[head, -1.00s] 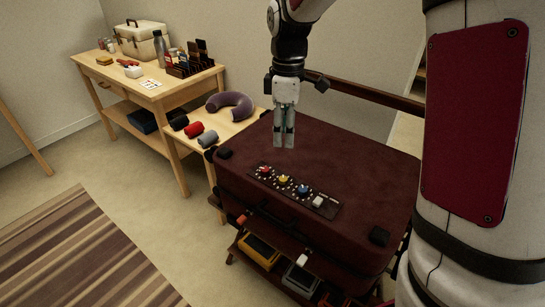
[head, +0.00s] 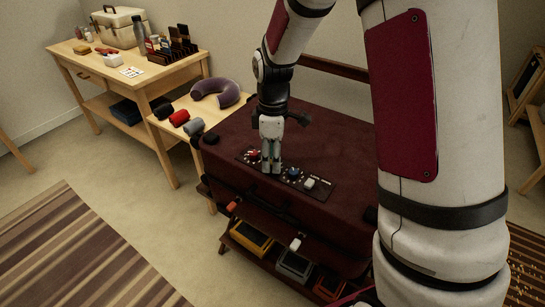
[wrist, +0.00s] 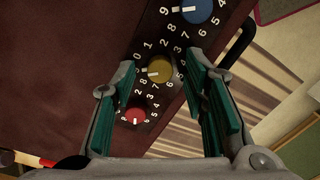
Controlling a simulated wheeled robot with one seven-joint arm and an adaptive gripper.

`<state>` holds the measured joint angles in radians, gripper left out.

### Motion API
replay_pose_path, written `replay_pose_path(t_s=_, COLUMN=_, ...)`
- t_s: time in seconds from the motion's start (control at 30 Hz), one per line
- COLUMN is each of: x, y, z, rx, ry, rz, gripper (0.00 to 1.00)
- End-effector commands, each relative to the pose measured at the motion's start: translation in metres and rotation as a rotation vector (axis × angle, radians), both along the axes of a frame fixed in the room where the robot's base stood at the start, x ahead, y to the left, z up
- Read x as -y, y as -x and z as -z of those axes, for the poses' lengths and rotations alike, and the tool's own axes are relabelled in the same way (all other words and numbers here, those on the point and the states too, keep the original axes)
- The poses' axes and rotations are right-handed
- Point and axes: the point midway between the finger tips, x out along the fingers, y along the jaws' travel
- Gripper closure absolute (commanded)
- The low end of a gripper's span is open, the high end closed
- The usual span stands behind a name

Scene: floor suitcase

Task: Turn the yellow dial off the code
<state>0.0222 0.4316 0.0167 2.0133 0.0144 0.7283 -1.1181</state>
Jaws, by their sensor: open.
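The yellow dial (wrist: 159,69) sits on a dark panel with a ring of white digits, in the middle of the wrist view. A pale mark on it points left; I cannot tell the exact digit. The red dial (wrist: 135,116) and blue dial (wrist: 196,9) lie on either side of it in a row. My gripper (wrist: 172,84) is open and empty, with its teal fingers on either side of the yellow dial in this view; contact cannot be told. In the head view my gripper (head: 271,170) points down over the panel and hides the yellow dial, between the red dial (head: 254,154) and blue dial (head: 293,173).
The panel is on the maroon suitcase (head: 322,130), with a pale knob (head: 310,183) at its right end. A bench with a purple neck pillow (head: 221,93) stands left of the suitcase. Bins (head: 252,238) sit on a shelf below.

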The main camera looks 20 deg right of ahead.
Motion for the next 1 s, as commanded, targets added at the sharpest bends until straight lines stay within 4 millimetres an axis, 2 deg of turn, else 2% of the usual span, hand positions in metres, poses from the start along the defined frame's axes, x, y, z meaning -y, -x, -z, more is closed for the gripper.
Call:
replay_pose_path(t_s=0.27, x=0.0001, y=0.0001, z=0.0011, rx=0.000, ry=0.000, rz=0.000, gripper=0.60)
replay_pose_path(t_s=0.43, x=0.0000, y=0.0002, z=0.0010, rx=0.000, ry=0.000, rz=0.000, gripper=0.98)
replay_pose_path(t_s=0.47, x=0.0000, y=0.0002, z=0.0010, rx=0.000, ry=0.000, rz=0.000, gripper=1.00)
replay_pose_path(t_s=0.77, x=-0.0001, y=0.0006, z=0.0008, rx=-0.001, ry=0.000, rz=0.016, gripper=1.00)
replay_pose_path(t_s=1.0, x=0.0002, y=0.0008, z=0.0003, rx=-0.002, ry=0.001, rz=0.118, gripper=1.00)
